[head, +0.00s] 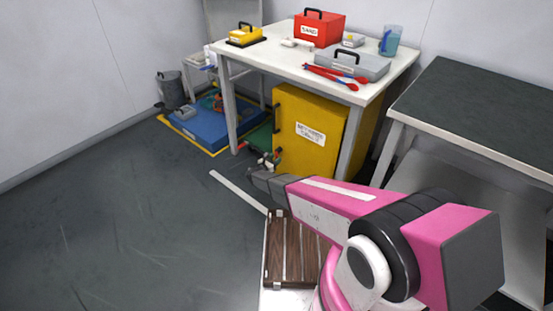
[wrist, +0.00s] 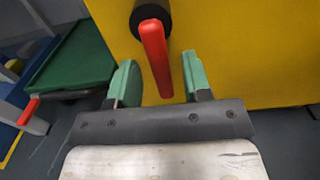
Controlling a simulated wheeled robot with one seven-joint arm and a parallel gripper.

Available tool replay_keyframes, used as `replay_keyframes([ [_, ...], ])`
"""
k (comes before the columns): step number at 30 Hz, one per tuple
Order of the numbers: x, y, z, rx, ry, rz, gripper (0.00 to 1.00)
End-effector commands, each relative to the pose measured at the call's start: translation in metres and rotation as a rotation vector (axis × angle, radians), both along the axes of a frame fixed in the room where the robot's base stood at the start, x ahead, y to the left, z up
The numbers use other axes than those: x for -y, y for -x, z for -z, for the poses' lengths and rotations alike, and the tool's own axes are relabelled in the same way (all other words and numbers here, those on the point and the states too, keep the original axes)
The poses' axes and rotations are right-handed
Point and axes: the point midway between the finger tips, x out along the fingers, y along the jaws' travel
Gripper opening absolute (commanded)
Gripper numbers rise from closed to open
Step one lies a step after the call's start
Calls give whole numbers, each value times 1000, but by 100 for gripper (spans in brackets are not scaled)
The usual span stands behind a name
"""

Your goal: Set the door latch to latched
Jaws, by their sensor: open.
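The door latch is a red lever (wrist: 156,58) on a round black hub (wrist: 148,14), on the face of the yellow cabinet (wrist: 240,60). In the wrist view the lever hangs down from the hub, tilted slightly to the right. My gripper (wrist: 158,64) is open, with one green finger on each side of the lever; I cannot tell whether either touches it. In the head view the yellow cabinet (head: 298,150) stands under the white table, with a label and a black handle. There the gripper and lever are small and crowded together at the cabinet's lower left.
The white table (head: 262,56) holds a red box (head: 319,29), a grey case (head: 352,67) and red-blue tools. A green surface (wrist: 78,58) lies left of the cabinet, with another red handle (wrist: 28,112) near it. A dark-topped bench (head: 485,110) stands right. The left floor is clear.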

Motion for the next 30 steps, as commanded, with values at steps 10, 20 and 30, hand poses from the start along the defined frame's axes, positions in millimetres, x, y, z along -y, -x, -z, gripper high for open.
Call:
replay_keyframes([
  [10, 10, -13, 0, 0, 0, 0, 45],
  [20, 10, -13, 0, 0, 0, 0, 0],
  [30, 11, -11, 0, -20, 25, 1, 0],
])
